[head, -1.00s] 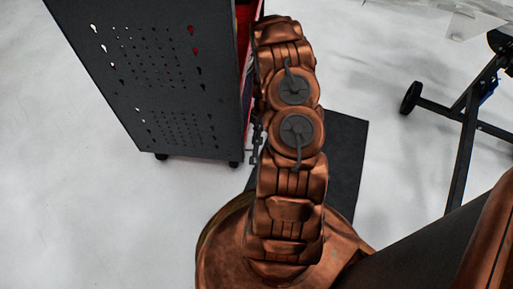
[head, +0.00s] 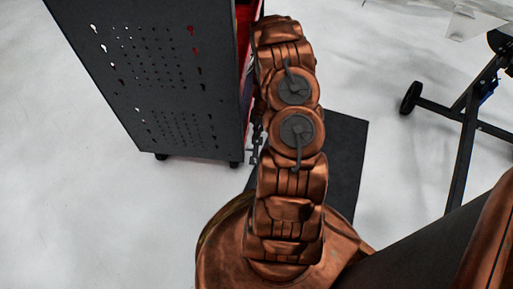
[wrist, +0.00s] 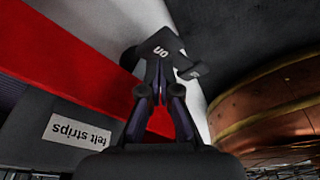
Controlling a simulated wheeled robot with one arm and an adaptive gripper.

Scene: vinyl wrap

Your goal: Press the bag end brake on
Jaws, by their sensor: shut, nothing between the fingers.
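In the wrist view, a dark brake pedal (wrist: 160,45) with a white "on" mark, seen upside down, lies just beyond my fingertips. My gripper (wrist: 166,78) is shut and empty, its fingers at the pedal's near edge. I cannot tell whether they touch it. A smaller dark tab (wrist: 195,71) sticks out at the pedal's right. In the head view my arm hides my gripper and the pedal.
A black perforated cabinet (head: 150,80) on casters stands left of my arm. The wrist view shows a red panel (wrist: 75,65) and an upside-down "felt strips" label (wrist: 77,130). A dark mat (head: 345,150) and a wheeled stand (head: 465,135) are to the right.

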